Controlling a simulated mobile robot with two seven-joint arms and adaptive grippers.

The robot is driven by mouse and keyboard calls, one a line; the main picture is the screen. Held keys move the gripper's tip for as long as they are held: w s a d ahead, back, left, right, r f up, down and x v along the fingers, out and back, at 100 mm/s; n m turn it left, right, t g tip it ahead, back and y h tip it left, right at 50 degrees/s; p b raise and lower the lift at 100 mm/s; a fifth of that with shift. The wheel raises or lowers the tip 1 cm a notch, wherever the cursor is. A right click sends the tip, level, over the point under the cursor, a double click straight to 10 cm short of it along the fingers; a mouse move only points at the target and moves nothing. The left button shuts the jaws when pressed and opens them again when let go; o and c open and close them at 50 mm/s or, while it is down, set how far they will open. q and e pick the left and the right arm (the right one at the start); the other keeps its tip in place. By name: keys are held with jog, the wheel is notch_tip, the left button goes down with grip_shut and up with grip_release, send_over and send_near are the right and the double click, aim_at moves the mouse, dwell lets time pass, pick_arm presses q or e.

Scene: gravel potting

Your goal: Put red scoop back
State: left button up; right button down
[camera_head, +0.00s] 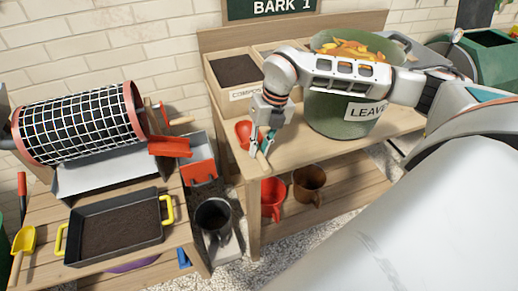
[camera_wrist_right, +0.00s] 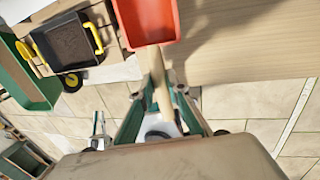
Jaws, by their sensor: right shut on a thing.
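My right gripper (camera_head: 262,143) is shut on the light wooden handle of the red scoop (camera_head: 243,132), by the left front corner of the right wooden bench. In the right wrist view the red pan of the scoop (camera_wrist_right: 147,20) extends beyond the fingers, with the handle between the fingertips (camera_wrist_right: 162,98). I cannot tell whether the pan touches the bench top. My left gripper does not show.
A compost bin (camera_head: 236,72) and a green leaf tub (camera_head: 340,118) stand on the bench (camera_head: 292,152). A red mug (camera_head: 272,198) and a brown mug (camera_head: 309,184) sit below. At left are a mesh drum (camera_head: 80,125) and a yellow-handled tray (camera_head: 115,250).

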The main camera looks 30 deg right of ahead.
jog(key=shift+f, duration=0.2)
jog(key=shift+f, duration=0.2)
jog(key=c, duration=2)
grip_release()
jog(key=shift+o, duration=0.2)
jog(key=shift+r, duration=0.1)
